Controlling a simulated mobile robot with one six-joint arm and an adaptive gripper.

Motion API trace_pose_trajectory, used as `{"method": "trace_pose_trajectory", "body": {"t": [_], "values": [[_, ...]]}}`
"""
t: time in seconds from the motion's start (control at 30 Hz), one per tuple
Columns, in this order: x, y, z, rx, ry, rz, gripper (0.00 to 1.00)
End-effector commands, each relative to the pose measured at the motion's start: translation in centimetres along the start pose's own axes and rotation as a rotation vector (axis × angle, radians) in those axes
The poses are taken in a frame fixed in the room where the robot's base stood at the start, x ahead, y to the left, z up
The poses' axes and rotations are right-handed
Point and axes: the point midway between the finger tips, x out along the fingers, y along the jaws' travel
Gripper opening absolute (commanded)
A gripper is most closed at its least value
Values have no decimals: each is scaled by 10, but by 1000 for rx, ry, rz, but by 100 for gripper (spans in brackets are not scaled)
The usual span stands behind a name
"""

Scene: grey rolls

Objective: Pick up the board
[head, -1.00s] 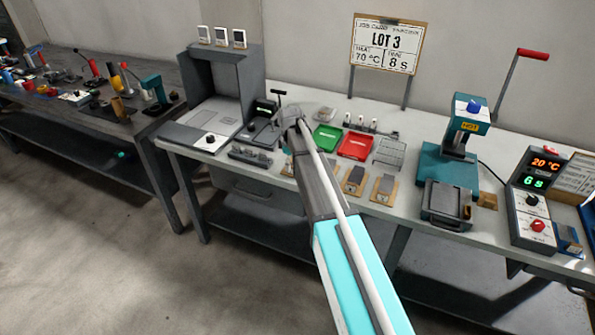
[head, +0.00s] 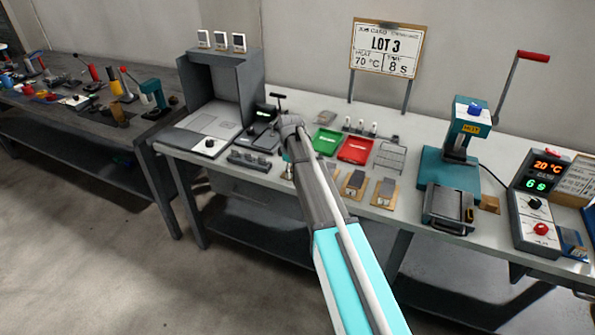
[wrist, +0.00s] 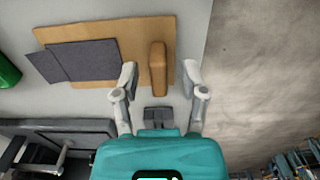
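The board (wrist: 137,42) is a flat tan piece in the wrist view, with a dark grey pad (wrist: 92,60) on it and a raised wooden grip block (wrist: 158,66) near its right end. It lies near the table's front edge. My gripper (wrist: 160,76) is open, with one finger on each side of the grip block. The fingers appear apart from the block, and their height above the board is unclear. In the head view my gripper (head: 288,170) shows only in part beside my arm, and this board is mostly hidden.
Similar tan boards (head: 354,182) lie to the right along the table front. A green tray (head: 326,140) and a red tray (head: 355,150) stand behind. A dark fixture with knobs (head: 250,160) is close by on the left. The floor (wrist: 260,80) lies beyond the table edge.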

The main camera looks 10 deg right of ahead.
Motion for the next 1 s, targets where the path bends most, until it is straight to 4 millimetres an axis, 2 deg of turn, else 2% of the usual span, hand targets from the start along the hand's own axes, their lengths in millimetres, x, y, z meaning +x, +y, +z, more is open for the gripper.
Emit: {"method": "trace_pose_trajectory", "body": {"t": [0.03, 0.2, 0.27, 0.73, 1.0], "values": [[0, 0, 0, 0, 0, 0, 40], [0, 0, 0, 0, 0, 0, 8], [0, 0, 0, 0, 0, 0, 0], [-1, 0, 0, -1, 0, 0, 0], [-12, 0, 0, -1, 0, 0, 0]]}}
